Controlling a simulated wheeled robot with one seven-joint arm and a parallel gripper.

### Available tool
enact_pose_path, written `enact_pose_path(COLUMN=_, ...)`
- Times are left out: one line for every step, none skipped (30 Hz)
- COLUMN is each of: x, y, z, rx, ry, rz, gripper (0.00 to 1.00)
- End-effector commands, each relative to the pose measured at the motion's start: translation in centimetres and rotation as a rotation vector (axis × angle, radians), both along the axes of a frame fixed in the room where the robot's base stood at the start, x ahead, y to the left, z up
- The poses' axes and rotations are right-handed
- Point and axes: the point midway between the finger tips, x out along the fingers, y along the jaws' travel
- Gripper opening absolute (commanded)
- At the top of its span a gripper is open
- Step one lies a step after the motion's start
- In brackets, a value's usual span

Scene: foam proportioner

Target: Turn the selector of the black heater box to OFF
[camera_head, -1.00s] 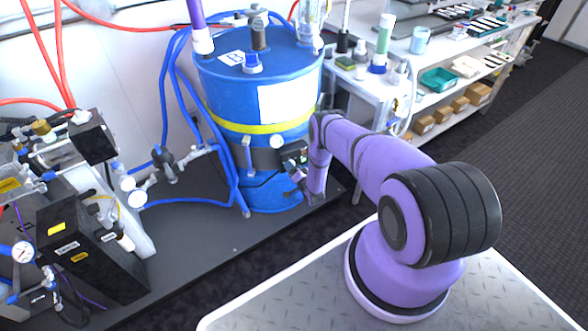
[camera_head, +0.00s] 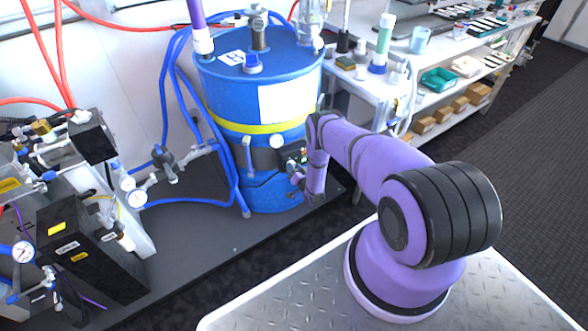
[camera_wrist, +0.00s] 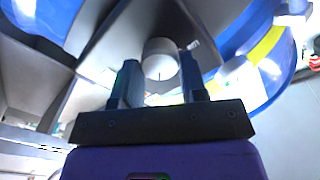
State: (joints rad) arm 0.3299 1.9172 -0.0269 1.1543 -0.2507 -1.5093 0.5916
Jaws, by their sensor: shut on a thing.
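The black heater box (camera_head: 290,154) sits on the band around the blue drum (camera_head: 218,84), partly hidden behind my arm. In the wrist view, a pale round selector knob (camera_wrist: 160,58) sits between the two dark fingers of my gripper (camera_wrist: 160,82), with a small dark mark on its face. My gripper is shut on the knob. In the head view, my gripper (camera_head: 296,178) is small and dark against the drum, just below the box. The selector's markings and exact setting cannot be read.
Blue hoses (camera_head: 232,180) run down the drum's left side. A black box unit with gauges (camera_head: 95,250) stands at the lower left. White shelving (camera_head: 440,100) stands behind to the right. The dark platform (camera_head: 200,235) left of the drum is mostly clear.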

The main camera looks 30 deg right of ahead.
Motion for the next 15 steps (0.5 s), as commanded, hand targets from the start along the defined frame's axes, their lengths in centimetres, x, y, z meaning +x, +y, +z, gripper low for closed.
enact_pose_path(x=0.01, y=0.03, z=0.02, rx=-0.044, ry=0.003, rz=0.001, gripper=0.16)
enact_pose_path(x=0.01, y=0.02, z=0.02, rx=-0.072, ry=0.005, rz=0.001, gripper=0.16)
enact_pose_path(x=0.01, y=0.01, z=0.02, rx=-0.110, ry=0.008, rz=0.000, gripper=0.16)
enact_pose_path(x=0.01, y=0.01, z=0.02, rx=-0.139, ry=0.010, rz=0.000, gripper=0.16)
enact_pose_path(x=0.01, y=0.02, z=0.02, rx=-0.169, ry=0.011, rz=0.001, gripper=0.16)
enact_pose_path(x=0.01, y=0.05, z=0.02, rx=-0.207, ry=0.014, rz=0.002, gripper=0.16)
enact_pose_path(x=0.02, y=0.05, z=0.02, rx=-0.235, ry=0.016, rz=0.002, gripper=0.16)
enact_pose_path(x=0.02, y=0.06, z=0.03, rx=-0.263, ry=0.018, rz=0.001, gripper=0.16)
enact_pose_path(x=0.02, y=0.05, z=0.02, rx=-0.300, ry=0.021, rz=0.001, gripper=0.16)
enact_pose_path(x=0.02, y=0.05, z=0.02, rx=-0.328, ry=0.023, rz=0.001, gripper=0.16)
enact_pose_path(x=0.02, y=0.04, z=0.03, rx=-0.356, ry=0.025, rz=0.001, gripper=0.16)
enact_pose_path(x=0.01, y=0.03, z=0.02, rx=-0.392, ry=0.027, rz=0.001, gripper=0.16)
enact_pose_path(x=0.02, y=0.04, z=0.03, rx=-0.419, ry=0.029, rz=0.001, gripper=0.16)
enact_pose_path(x=0.02, y=0.06, z=0.03, rx=-0.444, ry=0.031, rz=0.001, gripper=0.16)
enact_pose_path(x=0.04, y=0.08, z=0.02, rx=-0.477, ry=0.033, rz=0.001, gripper=0.16)
